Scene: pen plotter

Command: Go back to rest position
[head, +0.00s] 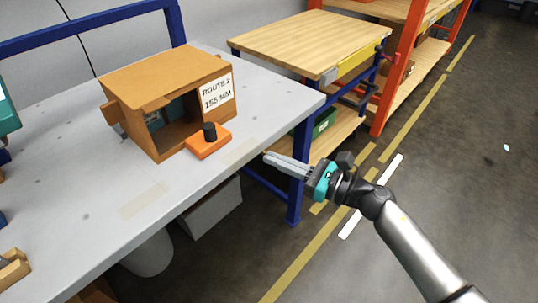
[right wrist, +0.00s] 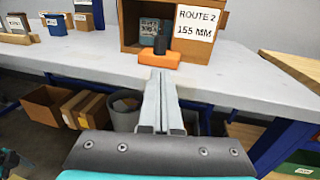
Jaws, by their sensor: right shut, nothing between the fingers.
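My right gripper (head: 268,158) is shut and empty, held in the air just off the front edge of the grey table. It also shows in the right wrist view (right wrist: 158,75), its fingers together, pointing at the table edge. An orange-brown wooden box (head: 128,87) with an open front stands on the table, with a sign (head: 216,93) reading ROUTE 2, 155 MM. An orange block with a black knob (head: 208,143) sits in front of the opening, apart from my gripper in the head view.
The grey table (head: 95,210) has bare surface left of the box. A wooden-topped workbench (head: 310,42) on blue legs stands behind my right gripper. Bins (right wrist: 50,105) sit under the table. The floor (head: 440,180) at the right is open.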

